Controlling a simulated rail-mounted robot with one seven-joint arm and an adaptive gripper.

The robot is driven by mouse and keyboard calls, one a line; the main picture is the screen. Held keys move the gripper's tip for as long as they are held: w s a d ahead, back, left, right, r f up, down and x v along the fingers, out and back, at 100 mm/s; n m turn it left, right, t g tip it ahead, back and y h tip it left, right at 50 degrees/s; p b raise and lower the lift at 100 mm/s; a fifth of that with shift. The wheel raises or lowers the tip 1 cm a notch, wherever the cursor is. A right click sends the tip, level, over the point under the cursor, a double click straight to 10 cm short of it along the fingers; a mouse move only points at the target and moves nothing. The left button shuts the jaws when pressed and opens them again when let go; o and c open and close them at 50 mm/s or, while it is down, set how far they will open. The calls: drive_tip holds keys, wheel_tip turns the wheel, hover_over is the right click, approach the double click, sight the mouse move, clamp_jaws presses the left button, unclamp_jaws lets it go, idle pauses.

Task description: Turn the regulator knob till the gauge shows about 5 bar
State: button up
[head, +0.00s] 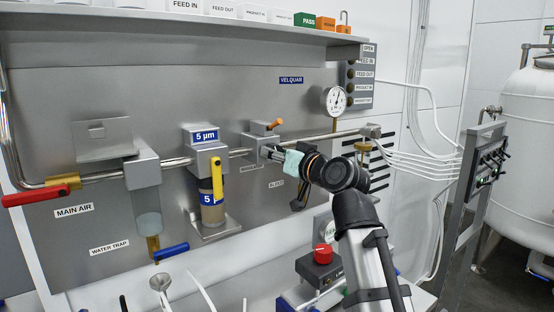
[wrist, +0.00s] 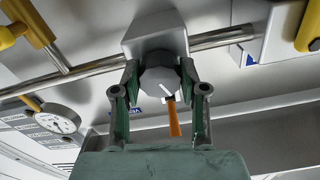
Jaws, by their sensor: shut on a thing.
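The regulator (head: 258,139) is a grey block on the pipe, with an orange lever (head: 275,124) on top. Its grey round knob (wrist: 158,80) has a white pointer line and faces the wrist camera. My gripper (wrist: 160,88) has one finger on each side of the knob and is shut on it. In the head view my gripper (head: 273,154) reaches the regulator from the right and hides the knob. The round white gauge (head: 334,100) is on the panel to the right; its dark needle points roughly upward, but its numbers are too small to read. The gauge also shows tilted in the wrist view (wrist: 60,119).
A filter unit with a yellow handle (head: 216,180) stands left of the regulator. Further left are the water trap (head: 147,205) and a red valve handle (head: 35,196). A shelf (head: 180,30) overhangs the panel. A red button box (head: 322,262) is below my arm.

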idle(0.3)
drive_tip(key=o, duration=1.1)
drive_tip(key=shift+o, duration=0.2)
drive_tip(key=v, duration=1.2)
drive_tip(key=shift+w, duration=0.1)
